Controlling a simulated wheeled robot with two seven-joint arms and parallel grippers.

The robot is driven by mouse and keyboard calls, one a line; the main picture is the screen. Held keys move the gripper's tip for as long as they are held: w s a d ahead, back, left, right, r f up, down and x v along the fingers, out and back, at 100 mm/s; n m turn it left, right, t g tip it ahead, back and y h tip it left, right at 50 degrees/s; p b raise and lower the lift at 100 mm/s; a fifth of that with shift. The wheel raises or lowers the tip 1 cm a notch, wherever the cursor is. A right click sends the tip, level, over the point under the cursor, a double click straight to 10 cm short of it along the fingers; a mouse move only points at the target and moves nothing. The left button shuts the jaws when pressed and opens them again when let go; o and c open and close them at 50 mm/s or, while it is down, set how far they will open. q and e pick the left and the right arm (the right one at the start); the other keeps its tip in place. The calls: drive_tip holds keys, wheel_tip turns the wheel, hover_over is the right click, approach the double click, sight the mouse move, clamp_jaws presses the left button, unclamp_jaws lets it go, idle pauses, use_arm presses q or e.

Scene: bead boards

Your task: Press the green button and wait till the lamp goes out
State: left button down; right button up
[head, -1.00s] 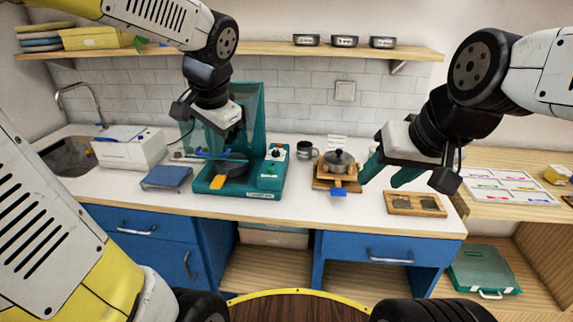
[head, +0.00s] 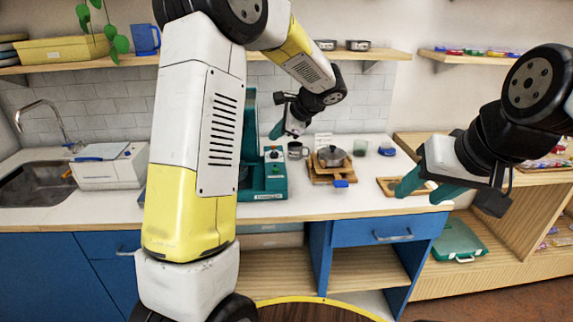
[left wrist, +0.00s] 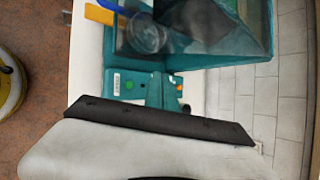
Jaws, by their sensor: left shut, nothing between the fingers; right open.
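The teal press machine (head: 264,180) stands on the white counter, partly hidden behind my left arm. The left wrist view shows its teal body (left wrist: 172,62) from above, with the round green button (left wrist: 130,85) on its control box. I cannot make out whether a lamp is lit. My left gripper (head: 276,130) is shut and empty, above the machine's right side and apart from the button. My right gripper (head: 424,188) is open and empty at the counter's right end.
A pot (head: 331,156) on a wooden stand and a dark mug (head: 296,150) are right of the machine. A wooden board (head: 388,186) lies near my right gripper. A white box (head: 108,167) stands by the sink at left.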

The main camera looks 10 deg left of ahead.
sight(276, 171)
use_arm(q)
drive_tip(key=shift+w+f, duration=0.15)
drive_tip(key=shift+w, duration=0.25)
drive_tip(key=shift+f, duration=0.1)
drive_tip(key=shift+f, duration=4.3)
drive_tip(key=shift+f, duration=0.1)
drive_tip(key=shift+f, duration=0.3)
